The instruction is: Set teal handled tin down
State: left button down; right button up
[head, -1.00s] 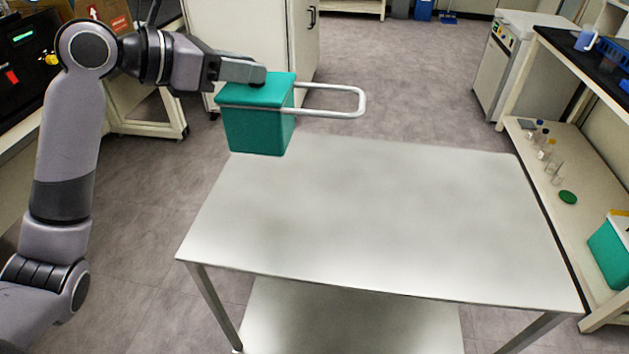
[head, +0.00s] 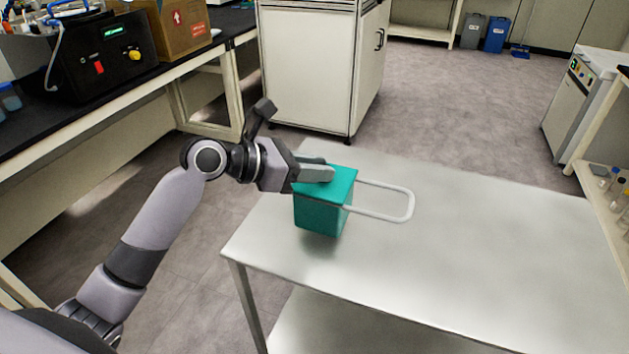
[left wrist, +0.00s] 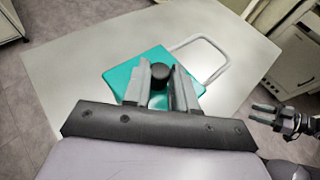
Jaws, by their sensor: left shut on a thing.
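The teal tin (head: 322,208), with a pale loop handle (head: 410,205) sticking out to the right, is at the left part of the metal table (head: 480,255). It is upright, with a shadow below it; I cannot tell whether its base touches the tabletop. My left gripper (head: 325,173) is over its lid. In the left wrist view, its fingers (left wrist: 160,85) are shut on a black knob (left wrist: 160,72) on the teal lid (left wrist: 125,75). My right gripper (left wrist: 262,114) shows at the right of that view, open and empty, away from the tin.
The tabletop right of the tin is clear. A white cabinet (head: 310,75) stands behind the table. A black-topped bench (head: 60,115) with a black device (head: 105,60) and a cardboard box (head: 178,25) is at the left. A shelf with small bottles (head: 612,185) is at the right.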

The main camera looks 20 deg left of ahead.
pick_arm(q)
notch_tip(320, 180, down, 3)
jog(key=shift+r, duration=0.1)
jog(key=c, duration=0.9)
grip_release()
jog(key=shift+b, duration=0.3)
jog(key=v, duration=1.2)
jog(key=shift+p, duration=0.4)
